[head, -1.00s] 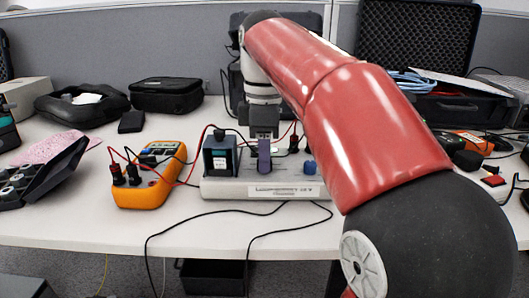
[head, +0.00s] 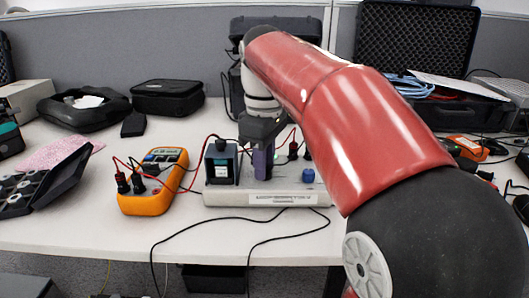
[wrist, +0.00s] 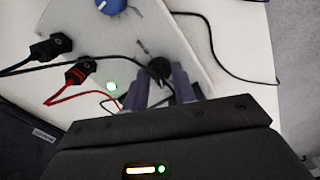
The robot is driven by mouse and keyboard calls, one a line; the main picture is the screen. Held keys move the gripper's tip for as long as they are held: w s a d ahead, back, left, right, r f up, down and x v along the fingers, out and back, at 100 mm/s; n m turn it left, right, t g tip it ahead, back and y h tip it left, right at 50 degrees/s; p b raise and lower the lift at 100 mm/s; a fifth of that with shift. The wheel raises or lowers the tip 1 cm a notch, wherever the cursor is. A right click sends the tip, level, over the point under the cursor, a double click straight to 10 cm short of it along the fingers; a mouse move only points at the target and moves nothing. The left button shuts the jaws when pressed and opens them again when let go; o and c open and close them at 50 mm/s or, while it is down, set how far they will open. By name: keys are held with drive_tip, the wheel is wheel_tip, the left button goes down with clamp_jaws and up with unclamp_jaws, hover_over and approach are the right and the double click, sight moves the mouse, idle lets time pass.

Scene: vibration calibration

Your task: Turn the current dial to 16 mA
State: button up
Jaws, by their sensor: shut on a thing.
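A black knob (wrist: 159,68) stands on the white-topped calibration box (wrist: 190,62), with faint printing beside it that I cannot read. My gripper (wrist: 161,84) is shut on this knob, one purple finger on each side. In the head view my gripper (head: 263,162) reaches down onto the box (head: 265,197) and hides the knob. A blue knob (wrist: 110,4) sits apart on the same box and shows in the head view (head: 308,175). The orange multimeter (head: 150,200) stands left of the box; its display is too blurred to read.
Red and black leads plug into the box near my gripper; a green light (wrist: 111,87) glows there. A dark module (head: 221,163) stands close left of my gripper. A black cable (head: 190,232) crosses the table front. Black cases (head: 172,97) lie behind.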

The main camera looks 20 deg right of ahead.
drive_tip(key=m+p, duration=0.3)
drive_tip(key=m, duration=0.2)
drive_tip(key=shift+r+m, duration=0.1)
drive_tip(key=shift+m, duration=0.2)
drive_tip(key=m+p, duration=0.1)
drive_tip(key=m, duration=0.4)
drive_tip(key=shift+p, duration=0.4)
drive_tip(key=m, duration=0.5)
drive_tip(key=shift+f+m, duration=0.2)
drive_tip(key=shift+m, duration=0.2)
drive_tip(key=m, duration=0.5)
drive_tip(key=shift+m, duration=0.4)
drive_tip(key=o, duration=1)
drive_tip(key=shift+r, duration=0.1)
